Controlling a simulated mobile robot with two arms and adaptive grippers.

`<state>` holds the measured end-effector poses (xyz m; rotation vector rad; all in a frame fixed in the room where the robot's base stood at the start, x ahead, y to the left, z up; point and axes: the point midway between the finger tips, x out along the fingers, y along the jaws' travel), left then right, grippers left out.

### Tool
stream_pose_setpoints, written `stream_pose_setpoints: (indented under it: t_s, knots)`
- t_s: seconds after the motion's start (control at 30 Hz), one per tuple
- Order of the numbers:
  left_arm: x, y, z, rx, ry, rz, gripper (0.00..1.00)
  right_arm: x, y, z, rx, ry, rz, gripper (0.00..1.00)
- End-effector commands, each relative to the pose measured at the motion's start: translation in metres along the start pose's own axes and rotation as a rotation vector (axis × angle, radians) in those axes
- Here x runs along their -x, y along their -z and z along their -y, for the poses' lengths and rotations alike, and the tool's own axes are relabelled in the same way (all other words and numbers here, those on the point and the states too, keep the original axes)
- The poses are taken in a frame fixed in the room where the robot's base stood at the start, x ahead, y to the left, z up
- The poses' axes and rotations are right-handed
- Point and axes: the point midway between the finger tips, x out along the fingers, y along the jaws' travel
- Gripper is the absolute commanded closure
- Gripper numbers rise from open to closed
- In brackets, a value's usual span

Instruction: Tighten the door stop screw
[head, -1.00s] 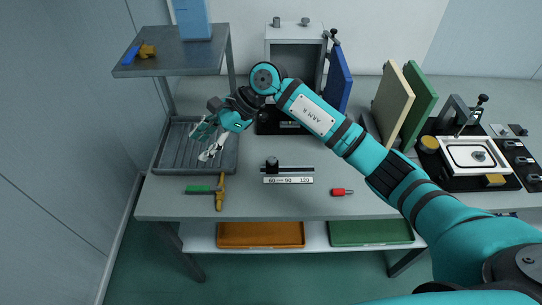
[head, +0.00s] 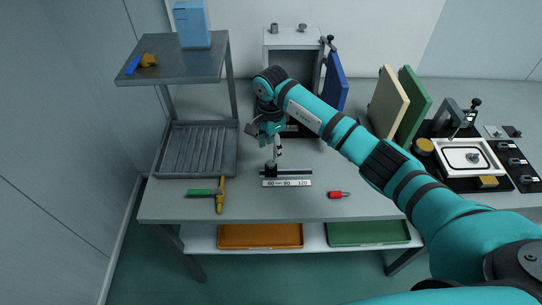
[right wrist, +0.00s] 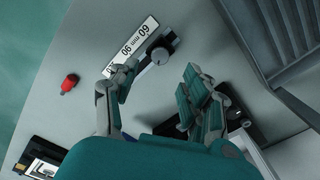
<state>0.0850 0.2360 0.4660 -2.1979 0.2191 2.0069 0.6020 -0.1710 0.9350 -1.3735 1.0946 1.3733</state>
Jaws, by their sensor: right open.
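A black round knob (right wrist: 159,57) stands on a small block and a dark rail, behind a white scale strip (head: 287,183) marked 60, 90 and 120 mm. The block (head: 271,169) sits near the 60 end. I cannot tell for sure that this knob is the door stop screw. My right gripper (head: 275,151) hangs just above and behind the block, pointing down. In the right wrist view its fingers (right wrist: 160,88) are apart and empty, with the knob showing beyond and between them. A grey cabinet (head: 292,48) with an open blue door (head: 334,80) stands behind. My left gripper is not in view.
A ribbed grey tray (head: 197,152) lies at left, a green-handled tool (head: 203,192) in front of it. A red-handled piece (head: 338,195) lies right of the scale. Beige (head: 389,103) and green (head: 415,105) panels stand at right. A shelf (head: 177,60) rises at back left.

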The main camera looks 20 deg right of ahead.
Motion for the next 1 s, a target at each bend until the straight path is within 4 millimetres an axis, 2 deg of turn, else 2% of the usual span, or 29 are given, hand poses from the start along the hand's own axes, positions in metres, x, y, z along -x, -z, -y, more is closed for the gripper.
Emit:
stream_pose_setpoints:
  t_s: [0.1, 0.3, 0.5, 0.73, 1.0]
  knots:
    - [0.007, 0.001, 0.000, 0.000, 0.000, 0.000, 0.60, -0.023, -0.001, -0.001, -0.001, -0.004, 0.002, 0.52]
    - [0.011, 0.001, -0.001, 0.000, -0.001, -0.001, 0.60, -0.053, -0.001, 0.000, 0.000, -0.002, 0.003, 0.52]
    - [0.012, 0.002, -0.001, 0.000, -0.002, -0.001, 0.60, -0.063, 0.000, 0.000, 0.000, 0.001, 0.001, 0.52]
    - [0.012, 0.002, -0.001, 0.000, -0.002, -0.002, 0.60, -0.064, 0.000, 0.000, 0.001, 0.001, 0.001, 0.52]
    - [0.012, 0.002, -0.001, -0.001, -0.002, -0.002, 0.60, -0.064, 0.000, 0.000, 0.001, 0.001, 0.000, 0.86]
